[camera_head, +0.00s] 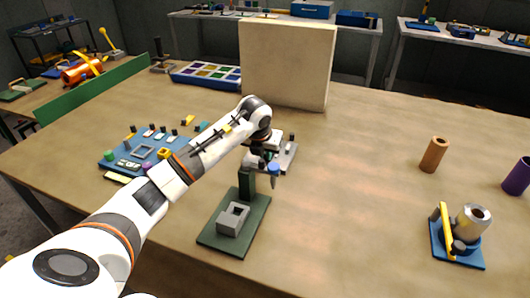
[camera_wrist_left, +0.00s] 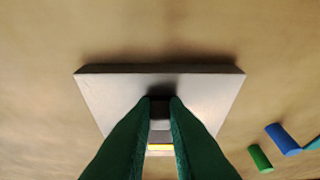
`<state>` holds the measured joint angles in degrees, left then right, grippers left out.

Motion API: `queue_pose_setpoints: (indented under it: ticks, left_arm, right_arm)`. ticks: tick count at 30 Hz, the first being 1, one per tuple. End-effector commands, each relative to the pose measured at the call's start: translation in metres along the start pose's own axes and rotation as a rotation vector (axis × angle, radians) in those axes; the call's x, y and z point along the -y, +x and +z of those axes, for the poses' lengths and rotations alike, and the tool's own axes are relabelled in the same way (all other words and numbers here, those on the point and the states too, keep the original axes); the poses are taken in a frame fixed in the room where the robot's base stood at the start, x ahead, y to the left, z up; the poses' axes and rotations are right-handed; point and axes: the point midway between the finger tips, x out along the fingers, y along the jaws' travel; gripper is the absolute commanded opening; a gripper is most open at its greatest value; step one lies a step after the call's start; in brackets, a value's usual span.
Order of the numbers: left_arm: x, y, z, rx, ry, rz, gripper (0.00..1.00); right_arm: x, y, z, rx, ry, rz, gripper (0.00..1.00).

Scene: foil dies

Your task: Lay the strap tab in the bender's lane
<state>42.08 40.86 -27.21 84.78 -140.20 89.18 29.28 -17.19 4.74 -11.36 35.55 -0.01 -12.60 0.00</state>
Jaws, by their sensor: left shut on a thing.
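My left gripper (camera_head: 264,160) is over the grey bender plate (camera_head: 288,158) in the middle of the table; its fingers are hard to make out there. In the left wrist view the green fingers (camera_wrist_left: 160,104) are shut on a small grey piece (camera_wrist_left: 160,124), which looks like the strap tab. Most of it is hidden between the fingers. The bender plate (camera_wrist_left: 205,92) lies below and beyond the fingertips. Its lane is hidden, and I cannot tell whether the piece touches the plate. My right gripper is not in view.
A green stand (camera_head: 221,243) with a grey block is in front. A blue tray (camera_head: 119,163) of small parts lies left, and a sectioned tray (camera_head: 205,74) behind it. A beige panel (camera_head: 285,63) stands behind. A copper cylinder (camera_head: 433,155) and blue fixture (camera_head: 458,257) are right. Table between is clear.

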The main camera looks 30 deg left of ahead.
Motion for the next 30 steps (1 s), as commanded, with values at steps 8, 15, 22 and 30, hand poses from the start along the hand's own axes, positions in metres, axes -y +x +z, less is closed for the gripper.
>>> queue_pose_setpoints:
  ticks: [8,15,22,30]
  left_arm:
    - [0.0,0.003,0.001,0.0,0.001,0.0,0.31]
    - [0.0,0.003,0.001,0.0,0.001,0.0,0.35]
    - [0.0,-0.012,-0.001,-0.004,0.002,0.001,0.35]
    - [0.001,-0.069,-0.001,-0.006,0.002,-0.001,0.35]
  right_arm:
    - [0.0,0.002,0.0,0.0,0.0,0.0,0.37]
    - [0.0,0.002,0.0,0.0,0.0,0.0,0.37]
    - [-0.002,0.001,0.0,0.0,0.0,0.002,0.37]
    - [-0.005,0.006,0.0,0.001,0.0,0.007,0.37]
